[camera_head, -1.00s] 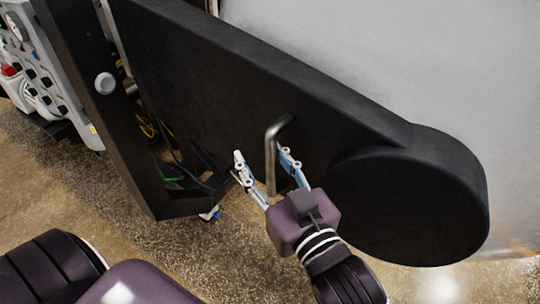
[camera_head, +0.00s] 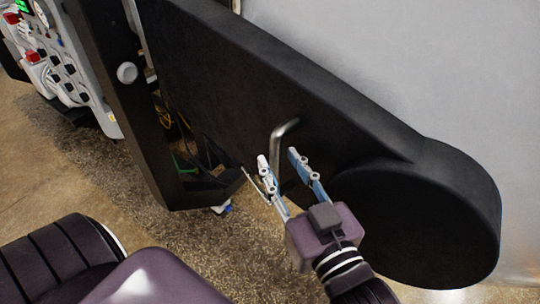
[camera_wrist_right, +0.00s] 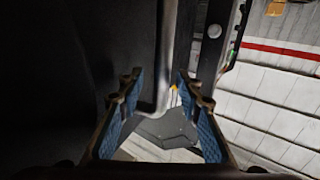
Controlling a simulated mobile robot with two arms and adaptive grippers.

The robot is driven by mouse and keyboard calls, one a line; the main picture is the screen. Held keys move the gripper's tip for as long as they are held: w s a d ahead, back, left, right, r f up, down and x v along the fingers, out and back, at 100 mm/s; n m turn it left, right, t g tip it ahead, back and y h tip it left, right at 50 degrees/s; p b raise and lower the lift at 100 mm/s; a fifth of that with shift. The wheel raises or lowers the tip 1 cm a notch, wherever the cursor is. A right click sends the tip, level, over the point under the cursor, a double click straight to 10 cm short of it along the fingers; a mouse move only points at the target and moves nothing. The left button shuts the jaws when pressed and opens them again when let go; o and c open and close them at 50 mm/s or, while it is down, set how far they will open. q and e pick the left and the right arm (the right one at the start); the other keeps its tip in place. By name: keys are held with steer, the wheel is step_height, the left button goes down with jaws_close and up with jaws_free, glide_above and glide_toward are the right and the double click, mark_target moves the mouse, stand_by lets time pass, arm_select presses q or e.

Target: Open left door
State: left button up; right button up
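The black door panel (camera_head: 215,75) fills the middle of the head view, with a large round end at the right. A bent metal handle (camera_head: 285,128) stands out from its face, and its lower part is partly hidden by the gripper. My right gripper (camera_head: 280,157) is at the handle with its fingers apart. In the right wrist view, the handle (camera_wrist_right: 168,55) runs down between the two open fingers (camera_wrist_right: 163,85), and I see no firm grip on it. My left gripper is out of view.
A black upright part (camera_head: 105,95) with a white knob (camera_head: 127,73) stands left of the panel, with a gap showing cables between them. A control panel (camera_head: 65,65) is at the far left. The speckled floor (camera_head: 120,185) in front is clear.

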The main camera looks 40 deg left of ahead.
steer(key=s+d, duration=0.1)
steer(key=s, duration=0.1)
steer(key=s+d, duration=0.2)
steer(key=shift+s+r, duration=0.15)
steer(key=shift+d, duration=0.1)
stand_by(0.3)
